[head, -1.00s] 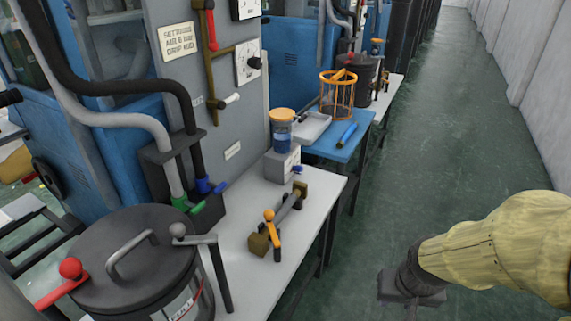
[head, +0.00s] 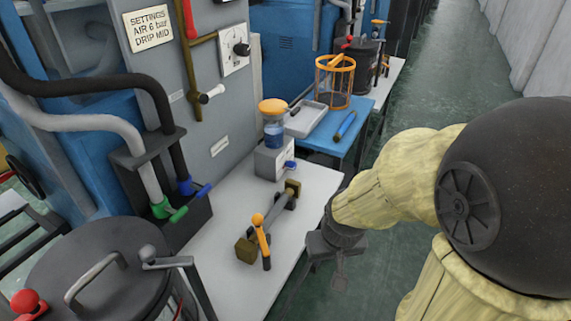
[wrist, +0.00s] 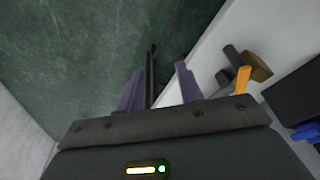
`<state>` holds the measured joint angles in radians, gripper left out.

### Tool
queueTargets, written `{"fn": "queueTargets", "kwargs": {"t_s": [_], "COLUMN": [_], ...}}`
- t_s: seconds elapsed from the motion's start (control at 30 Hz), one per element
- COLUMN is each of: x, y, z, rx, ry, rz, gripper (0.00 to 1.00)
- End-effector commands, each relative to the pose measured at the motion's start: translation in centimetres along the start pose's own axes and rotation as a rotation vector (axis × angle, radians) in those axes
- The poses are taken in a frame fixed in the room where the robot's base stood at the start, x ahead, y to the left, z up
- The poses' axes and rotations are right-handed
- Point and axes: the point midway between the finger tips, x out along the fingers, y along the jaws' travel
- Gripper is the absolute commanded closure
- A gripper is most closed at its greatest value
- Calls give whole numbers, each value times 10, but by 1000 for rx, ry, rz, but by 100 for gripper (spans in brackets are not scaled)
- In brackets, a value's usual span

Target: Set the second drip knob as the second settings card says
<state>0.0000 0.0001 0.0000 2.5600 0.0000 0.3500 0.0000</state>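A settings card (head: 149,29) on the grey cabinet reads "SETTINGS AIR 6 bar DRIP MID". To its right, a white dial plate (head: 231,62) with a black knob (head: 242,49) is on the same cabinet; its marks are too small to read. An orange-lidded jar (head: 273,128) with blue liquid stands on a grey box with a small blue knob (head: 290,164). I cannot tell which knob is the drip knob. My gripper (wrist: 160,70) is open and empty, its purple fingers apart. In the head view it hangs beside the white table's right edge, away from both knobs.
The white table (head: 215,238) holds an orange-handled clamp-like tool (head: 261,238). A white-handled lever (head: 212,94) sticks out below the dial. A dark lidded pot (head: 95,270) stands front left. A blue table (head: 340,150) with an orange basket (head: 334,80) lies beyond. The aisle is clear.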

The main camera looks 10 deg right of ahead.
Motion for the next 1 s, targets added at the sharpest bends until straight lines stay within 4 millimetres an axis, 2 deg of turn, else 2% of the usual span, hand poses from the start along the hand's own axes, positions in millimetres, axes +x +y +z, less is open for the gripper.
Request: {"fn": "queueTargets", "kwargs": {"t_s": [0.17, 0.23, 0.27, 0.47, 0.77, 1.0], "x": [0, 0, 0, 5, 38, 67], "y": [0, 0, 0, -2, -3, -1], "z": [0, 0, -1, -18, -76, -129], "rx": [0, 1, 4, 88, 453, 802], "ry": [0, 0, -1, -41, -175, -269], "rz": [0, 0, -1, -26, -186, -403], "gripper": [64, 52, 50, 50, 50, 50]}}
